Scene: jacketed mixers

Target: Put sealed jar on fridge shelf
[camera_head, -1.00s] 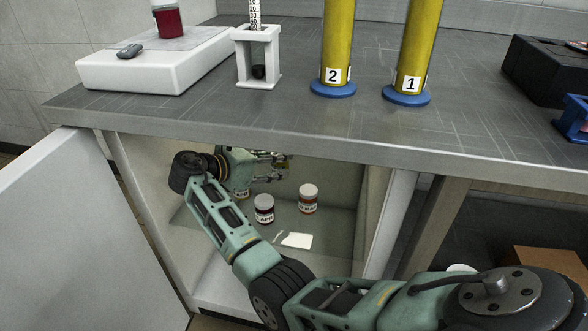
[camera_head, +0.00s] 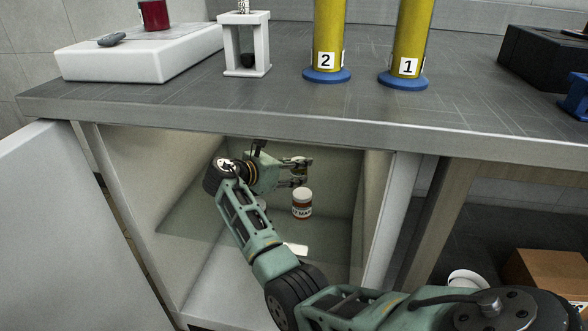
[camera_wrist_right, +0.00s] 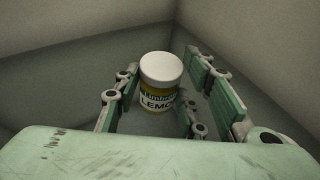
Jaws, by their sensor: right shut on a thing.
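My right gripper (camera_head: 303,172) is inside the open fridge compartment under the counter, near its back, with its fingers pointing right. It is shut on a jar (camera_head: 298,166) with a white lid, mostly covered by the fingers in the head view. My left gripper is out of view.
A white-lidded jar with an orange-brown body (camera_head: 302,204) stands just in front of my right gripper. Another jar is almost hidden behind my arm. A white card (camera_head: 296,248) lies on the shelf. The open fridge door (camera_head: 45,225) is at left; the counter (camera_head: 270,110) hangs overhead.

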